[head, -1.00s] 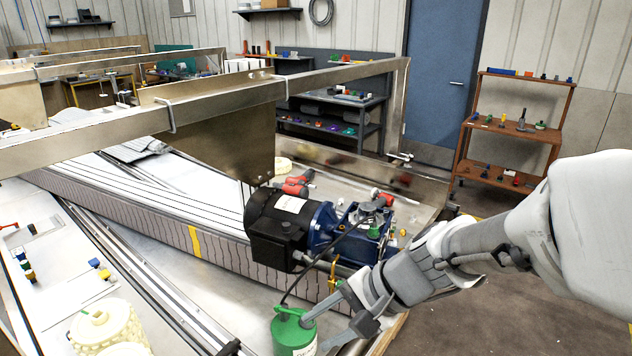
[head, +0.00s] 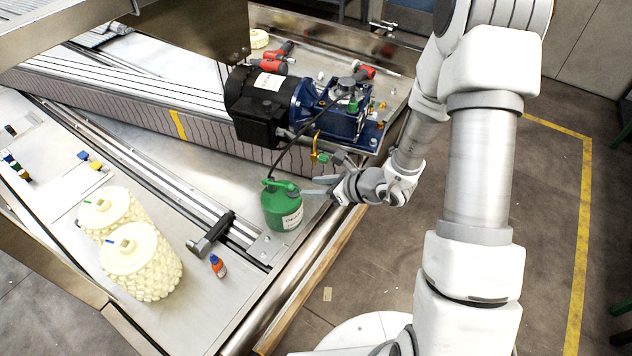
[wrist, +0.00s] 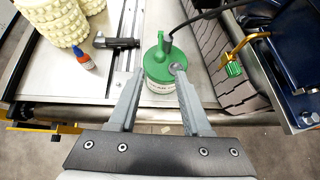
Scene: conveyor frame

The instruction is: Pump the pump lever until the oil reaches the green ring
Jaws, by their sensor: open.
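A green oil can (head: 284,210) with a white label stands on the metal bench near its front edge. Its green pump lever (head: 281,184) is on top, and a black hose runs from the can to the blue gearbox (head: 350,112). In the wrist view the can (wrist: 158,68) is straight ahead, with the lever (wrist: 163,42) at its top. My gripper (head: 309,187) is open at the can's right side. In the wrist view its fingers (wrist: 157,76) straddle the can, the right one overlapping it. I cannot tell whether they touch it. I cannot make out the green ring or an oil level.
A black motor (head: 262,105) is attached to the gearbox. A brass fitting (head: 316,147) is on the gearbox's near side. Two cream knobbly rolls (head: 142,262), a small bottle (head: 217,265) and a grey clamp (head: 208,238) are left of the can.

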